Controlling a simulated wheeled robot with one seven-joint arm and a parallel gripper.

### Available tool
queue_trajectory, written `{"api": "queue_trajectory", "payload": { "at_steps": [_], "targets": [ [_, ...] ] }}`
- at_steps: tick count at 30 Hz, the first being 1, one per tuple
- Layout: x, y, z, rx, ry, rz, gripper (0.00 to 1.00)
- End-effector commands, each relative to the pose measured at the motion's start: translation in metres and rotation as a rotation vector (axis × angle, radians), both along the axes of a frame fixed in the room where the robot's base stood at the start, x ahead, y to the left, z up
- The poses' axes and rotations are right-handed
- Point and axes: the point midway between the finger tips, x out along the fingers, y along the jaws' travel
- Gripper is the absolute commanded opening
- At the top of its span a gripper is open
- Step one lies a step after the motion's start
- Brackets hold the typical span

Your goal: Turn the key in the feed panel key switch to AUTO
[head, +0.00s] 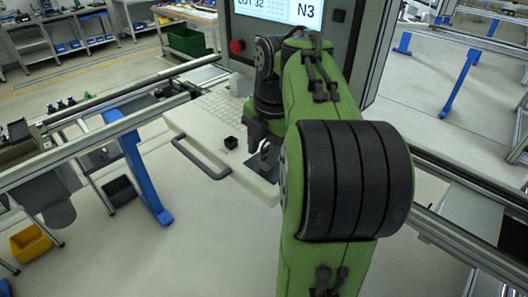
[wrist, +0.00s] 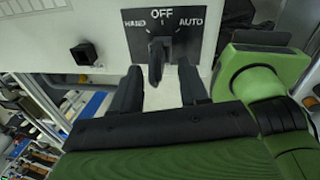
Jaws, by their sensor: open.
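The feed panel key switch plate (wrist: 190,43) is dark, with HAND at the left, OFF at the top and AUTO at the right. A dark key (wrist: 156,62) stands in the switch, roughly upright in line with OFF. My gripper (wrist: 160,68) is open, with one finger on each side of the key and gaps visible between them. Whether the fingers reach the key's depth is hard to tell. In the head view my gripper (head: 264,150) is over the pale console (head: 205,120), and my arm hides most of the switch area.
A black square knob (head: 230,143) stands on the console left of my gripper; it also shows in the wrist view (wrist: 84,53). A grey handle rail (head: 200,160) runs along the console's front. A screen (head: 290,10) and red button (head: 236,46) are behind. Conveyor rails flank the console.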

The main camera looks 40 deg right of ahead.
Motion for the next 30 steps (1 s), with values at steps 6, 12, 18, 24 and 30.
{"api": "queue_trajectory", "payload": {
  "at_steps": [6, 12, 18, 24, 30],
  "targets": [
    [0.0000, 0.0000, 0.0014, 0.000, 0.000, 0.000, 0.26],
    [0.0001, 0.0000, 0.0015, 0.000, -0.001, 0.000, 0.00],
    [0.0007, 0.0002, 0.0018, -0.001, -0.003, 0.003, 0.00],
    [0.0044, 0.0019, 0.0003, -0.004, -0.007, -0.166, 0.00],
    [0.0081, 0.0022, -0.0005, -0.003, -0.009, -0.412, 0.00]
  ]
}}
